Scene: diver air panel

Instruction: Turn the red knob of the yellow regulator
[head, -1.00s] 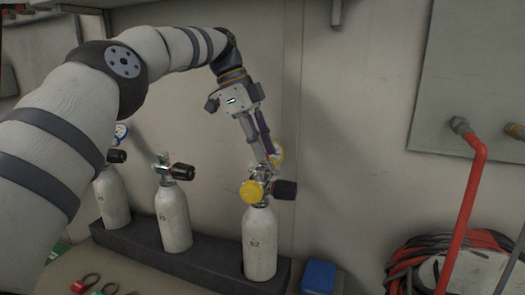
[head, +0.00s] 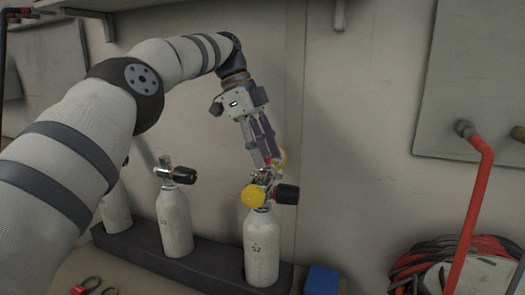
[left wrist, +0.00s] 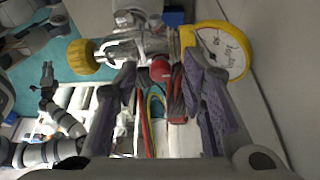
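The yellow regulator's gauge (left wrist: 220,50) sits beside the metal fittings in the left wrist view and is mostly hidden behind the fingers in the head view. The red knob (left wrist: 160,70) is a small round knob on the regulator, facing the wrist camera. My left gripper (head: 270,162) points down over the top of the rightmost cylinder (head: 262,250). In the left wrist view its purple-padded fingers (left wrist: 162,80) are apart, on either side of the red knob, with visible gaps. My right gripper (left wrist: 47,76) appears small at the left of that view; its opening is unclear.
The cylinder's valve has a yellow handwheel (head: 253,196) and a black knob (head: 286,194) close to my fingers. Another cylinder (head: 174,222) stands left in the dark rack (head: 205,262). A blue box (head: 322,280) and a red pipe (head: 469,210) are at right.

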